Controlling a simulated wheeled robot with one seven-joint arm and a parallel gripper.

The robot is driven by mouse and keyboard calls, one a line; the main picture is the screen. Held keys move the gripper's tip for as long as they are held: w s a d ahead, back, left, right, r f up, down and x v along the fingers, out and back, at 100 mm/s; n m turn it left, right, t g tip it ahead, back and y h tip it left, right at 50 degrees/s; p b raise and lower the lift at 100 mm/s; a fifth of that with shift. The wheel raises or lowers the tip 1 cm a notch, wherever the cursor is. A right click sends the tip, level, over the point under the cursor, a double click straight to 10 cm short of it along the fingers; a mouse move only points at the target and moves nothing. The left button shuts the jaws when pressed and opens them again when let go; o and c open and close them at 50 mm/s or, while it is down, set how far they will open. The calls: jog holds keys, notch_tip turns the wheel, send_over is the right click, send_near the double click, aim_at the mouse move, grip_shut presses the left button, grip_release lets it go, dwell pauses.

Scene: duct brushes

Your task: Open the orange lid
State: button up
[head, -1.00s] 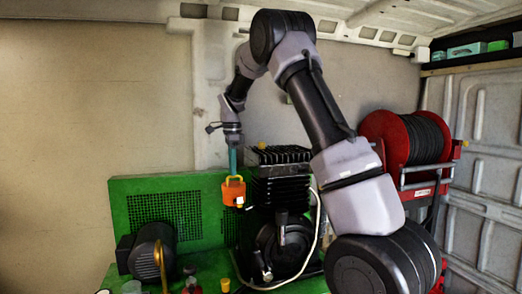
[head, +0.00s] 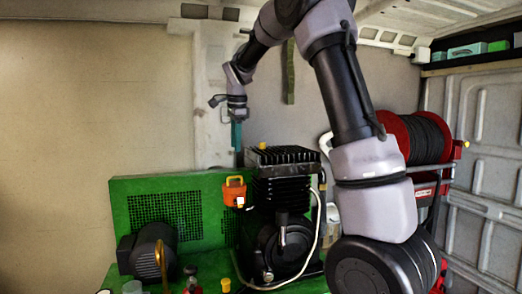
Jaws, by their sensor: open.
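An orange box-like part (head: 233,193) with a yellow-orange loop at its top and a small white patch at its lower right is in front of the green panel, left of the black compressor. I take it for the orange lid; whether it is open or closed is too small to tell. My gripper (head: 237,150), with teal fingers pointing down, hangs above the orange part, clear of it. It is open and holds nothing that I can see.
The finned black compressor (head: 283,190) stands just right of the orange part. A dark motor (head: 147,252) sits at lower left before the green panel (head: 128,205). A red hose reel (head: 413,140) is at right. The space by the left wall is free.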

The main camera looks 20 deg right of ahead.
jog(key=s+d+m+t, duration=0.2)
jog(key=s+m, duration=0.5)
jog(key=m, duration=0.9)
jog(key=s+d+m+t, duration=0.2)
jog(key=s+m, duration=0.5)
jog(key=m, duration=1)
jog(key=shift+d+f+t, duration=0.35)
jog(key=shift+f+t, duration=0.05)
